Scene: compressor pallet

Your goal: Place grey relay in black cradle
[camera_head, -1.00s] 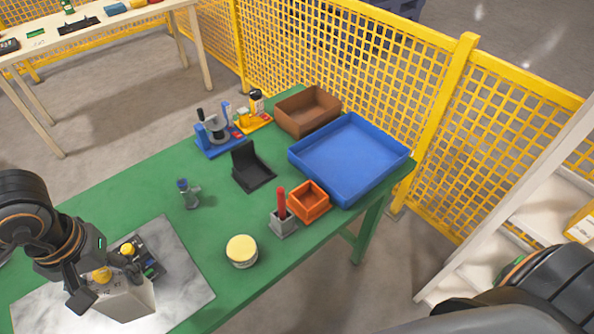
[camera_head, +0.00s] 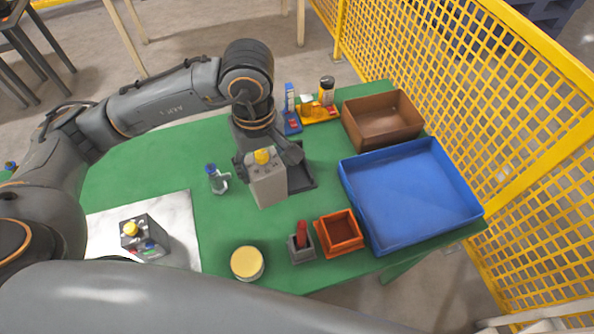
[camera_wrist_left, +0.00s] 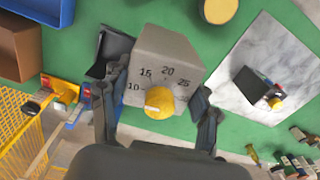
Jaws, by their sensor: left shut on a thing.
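The grey relay (camera_head: 268,184) is a box with a yellow knob on top. My left gripper (camera_head: 264,160) is shut on it, with a finger on either side, and holds it over the green table. In the left wrist view the relay (camera_wrist_left: 168,62) shows a dial with numbers around the knob, between the fingers of the gripper (camera_wrist_left: 158,105). The black cradle (camera_head: 302,178) is just behind and right of the relay, partly hidden by it and the gripper. The cradle (camera_wrist_left: 112,48) shows left of the relay in the wrist view. The right gripper is not in view.
A blue tray (camera_head: 468,208), a brown box (camera_head: 418,124) and an orange bin (camera_head: 340,246) stand to the right. A grey holder with a red piece (camera_head: 301,250) and a yellow-topped round can (camera_head: 247,264) are in front. A small bottle (camera_head: 216,180) stands left. A dark device (camera_head: 146,245) sits on the marbled plate (camera_head: 188,225).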

